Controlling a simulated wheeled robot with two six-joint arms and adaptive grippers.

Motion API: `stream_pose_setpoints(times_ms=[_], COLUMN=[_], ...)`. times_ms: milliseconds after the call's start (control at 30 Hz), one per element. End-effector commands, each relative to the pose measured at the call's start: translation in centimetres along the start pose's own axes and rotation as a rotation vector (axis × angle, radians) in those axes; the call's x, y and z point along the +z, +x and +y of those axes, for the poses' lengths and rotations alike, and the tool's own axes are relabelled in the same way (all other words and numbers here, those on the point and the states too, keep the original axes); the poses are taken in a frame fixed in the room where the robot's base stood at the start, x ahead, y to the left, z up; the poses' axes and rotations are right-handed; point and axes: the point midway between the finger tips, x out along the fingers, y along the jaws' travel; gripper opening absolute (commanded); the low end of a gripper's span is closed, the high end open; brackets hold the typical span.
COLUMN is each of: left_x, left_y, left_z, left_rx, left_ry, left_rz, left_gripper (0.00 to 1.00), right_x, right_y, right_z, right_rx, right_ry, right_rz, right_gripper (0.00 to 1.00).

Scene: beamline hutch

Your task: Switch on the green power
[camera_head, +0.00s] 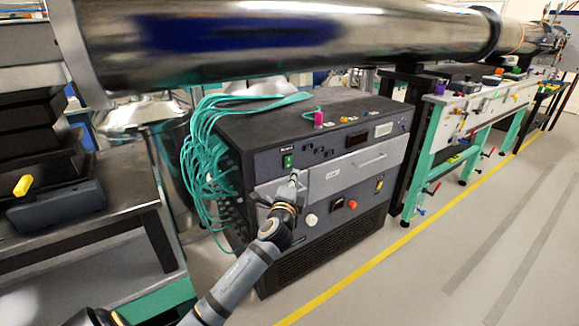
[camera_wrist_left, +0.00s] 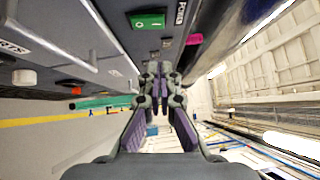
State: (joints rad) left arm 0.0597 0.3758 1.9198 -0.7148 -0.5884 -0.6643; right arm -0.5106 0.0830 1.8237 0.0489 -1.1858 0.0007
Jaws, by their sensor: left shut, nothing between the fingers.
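The green power switch (camera_head: 288,161) sits at the upper left of the dark cabinet's front panel, under a small white label. In the left wrist view the green switch (camera_wrist_left: 148,21) shows near the top, with the word POWER beside it. My left gripper (camera_head: 294,176) is shut and empty, just below the switch in the head view. In the left wrist view its closed fingertips (camera_wrist_left: 159,68) are close to the panel and appear apart from the switch. Whether they touch the panel, I cannot tell. My right gripper is not in view.
The cabinet front also carries a drawer with a handle (camera_head: 370,161), a red knob (camera_head: 352,204) and a white knob (camera_head: 310,220). Teal cables (camera_head: 200,150) hang on its left side. A large metal pipe (camera_head: 280,40) runs above. The floor in front is clear.

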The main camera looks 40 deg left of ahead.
Motion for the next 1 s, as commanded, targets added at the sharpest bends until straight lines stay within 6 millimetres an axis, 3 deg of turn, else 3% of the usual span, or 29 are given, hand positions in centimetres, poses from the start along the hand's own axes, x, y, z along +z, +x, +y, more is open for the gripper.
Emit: stream_pose_setpoints(times_ms=[133,333,867,1000], left_x=[0.0,2.1,2.8,3.0], left_y=[3.2,5.2,5.9,6.0], left_z=[0.0,0.0,0.0,-0.4], left_rx=[-0.001,-0.001,0.002,0.015], left_ry=[-0.002,0.002,-0.002,-0.014], left_rz=[-0.001,0.000,0.001,0.001], left_gripper=[0.00,0.00,0.00,0.00], right_x=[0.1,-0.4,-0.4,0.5], right_y=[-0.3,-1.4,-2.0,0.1], right_z=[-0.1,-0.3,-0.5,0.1], right_rx=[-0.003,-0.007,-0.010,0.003], right_ry=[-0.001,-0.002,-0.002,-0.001], right_rz=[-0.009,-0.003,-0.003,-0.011], right_gripper=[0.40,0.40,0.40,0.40])
